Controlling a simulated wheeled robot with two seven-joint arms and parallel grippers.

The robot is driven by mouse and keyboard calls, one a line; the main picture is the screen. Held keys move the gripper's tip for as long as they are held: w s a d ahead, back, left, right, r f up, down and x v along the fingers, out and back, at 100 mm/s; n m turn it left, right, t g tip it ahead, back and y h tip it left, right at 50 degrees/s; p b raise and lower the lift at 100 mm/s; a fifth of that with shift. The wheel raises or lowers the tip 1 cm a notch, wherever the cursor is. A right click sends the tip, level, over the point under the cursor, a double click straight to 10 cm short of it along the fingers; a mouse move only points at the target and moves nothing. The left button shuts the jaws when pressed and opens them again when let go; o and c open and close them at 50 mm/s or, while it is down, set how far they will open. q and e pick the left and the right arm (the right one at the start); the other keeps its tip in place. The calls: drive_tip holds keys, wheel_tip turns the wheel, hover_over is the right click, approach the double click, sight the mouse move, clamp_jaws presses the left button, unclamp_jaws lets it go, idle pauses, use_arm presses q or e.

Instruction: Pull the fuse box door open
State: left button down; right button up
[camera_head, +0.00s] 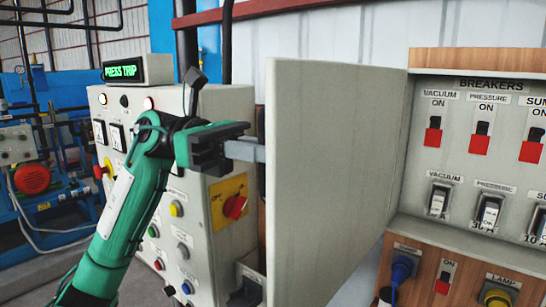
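The fuse box door (335,175) is a flat grey panel. It stands swung out from the fuse box (470,165), joined along its right edge, with its inner face toward me. The breakers inside are exposed. My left gripper (256,152) is at the door's free left edge, with its grey finger reaching up to that edge. The door hides the fingertips and any handle on its outer face, so I cannot tell whether the gripper is holding anything. My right gripper is not in view.
A control cabinet (215,115) with buttons and a red rotary switch (234,207) stands close behind my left arm. A PRESS TRIP display (138,70) sits on top. A lower panel (425,275) with a blue plug (402,268) lies below the fuse box.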

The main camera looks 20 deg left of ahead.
use_arm(q)
drive_tip(key=w+a+m+g, duration=0.1)
drive_tip(key=w+a+g, duration=0.1)
drive_tip(key=a, duration=0.3)
drive_tip(key=shift+w+a+m+y+b, duration=0.3)
drive_tip(key=shift+w+m, duration=0.1)
drive_tip(key=shift+w, duration=0.4)
drive_tip(key=c, duration=1.6)
unclamp_jaws()
drive_tip(key=shift+o, duration=0.2)
wheel_tip(320, 180, up, 20)
drive_tip(key=b, duration=0.2)
